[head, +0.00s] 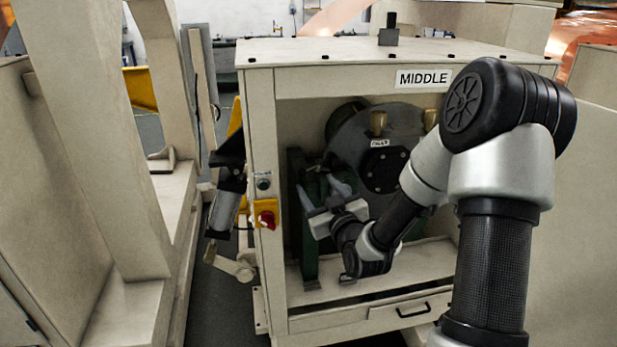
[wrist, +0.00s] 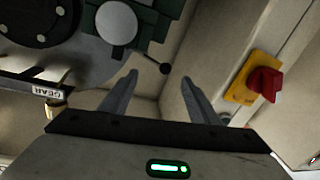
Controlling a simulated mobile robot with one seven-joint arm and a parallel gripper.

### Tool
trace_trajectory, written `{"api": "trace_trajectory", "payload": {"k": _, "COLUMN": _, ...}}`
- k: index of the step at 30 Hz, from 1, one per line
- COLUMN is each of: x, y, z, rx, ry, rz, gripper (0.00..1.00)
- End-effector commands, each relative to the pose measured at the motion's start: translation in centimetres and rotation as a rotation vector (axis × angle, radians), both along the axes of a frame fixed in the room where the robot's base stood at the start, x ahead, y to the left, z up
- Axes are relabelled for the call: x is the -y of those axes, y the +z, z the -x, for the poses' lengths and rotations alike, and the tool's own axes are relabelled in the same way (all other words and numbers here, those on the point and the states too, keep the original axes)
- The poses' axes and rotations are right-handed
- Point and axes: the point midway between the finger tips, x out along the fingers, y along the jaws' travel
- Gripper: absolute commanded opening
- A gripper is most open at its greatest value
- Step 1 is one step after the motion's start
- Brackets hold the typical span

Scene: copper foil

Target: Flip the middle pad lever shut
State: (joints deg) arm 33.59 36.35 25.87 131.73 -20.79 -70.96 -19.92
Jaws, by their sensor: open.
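The cabinet labelled MIDDLE (head: 423,78) stands open at the front. My gripper (head: 318,190) is inside its left part, in front of green machinery (head: 296,205). In the wrist view my gripper (wrist: 160,80) is open, its two grey fingers apart with nothing held between them. A thin lever with a dark ball knob (wrist: 165,69) sticks out beside a round grey disc (wrist: 116,23). The knob appears between the fingertips in the picture; whether it is touching or farther off, I cannot tell. The lever cannot be made out in the head view.
A large grey round housing (head: 360,135) fills the cabinet's middle. A GEAR label (wrist: 47,93) shows at left in the wrist view. A red switch on a yellow plate (head: 266,218) sits on the left post, also in the wrist view (wrist: 265,82). A drawer (head: 398,310) is below.

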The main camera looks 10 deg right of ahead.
Motion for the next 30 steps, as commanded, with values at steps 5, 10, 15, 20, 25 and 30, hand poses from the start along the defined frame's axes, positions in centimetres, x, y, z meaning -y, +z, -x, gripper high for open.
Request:
{"api": "trace_trajectory", "payload": {"k": 5, "x": -0.6, "y": 0.0, "z": -3.7, "rx": 0.003, "ry": 0.001, "rz": 0.0, "gripper": 0.56}}
{"api": "trace_trajectory", "payload": {"k": 10, "x": -0.9, "y": 0.0, "z": -5.9, "rx": 0.001, "ry": 0.001, "rz": -0.001, "gripper": 0.56}}
{"api": "trace_trajectory", "payload": {"k": 15, "x": -1.0, "y": 0.0, "z": -6.8, "rx": 0.001, "ry": 0.0, "rz": 0.0, "gripper": 0.56}}
{"api": "trace_trajectory", "payload": {"k": 20, "x": -1.0, "y": 0.0, "z": -6.9, "rx": 0.001, "ry": 0.0, "rz": 0.0, "gripper": 0.56}}
{"api": "trace_trajectory", "payload": {"k": 25, "x": -1.0, "y": 0.0, "z": -6.9, "rx": 0.001, "ry": 0.0, "rz": 0.0, "gripper": 0.46}}
{"api": "trace_trajectory", "payload": {"k": 30, "x": -1.0, "y": 0.0, "z": -6.9, "rx": 0.001, "ry": 0.001, "rz": 0.0, "gripper": 0.17}}
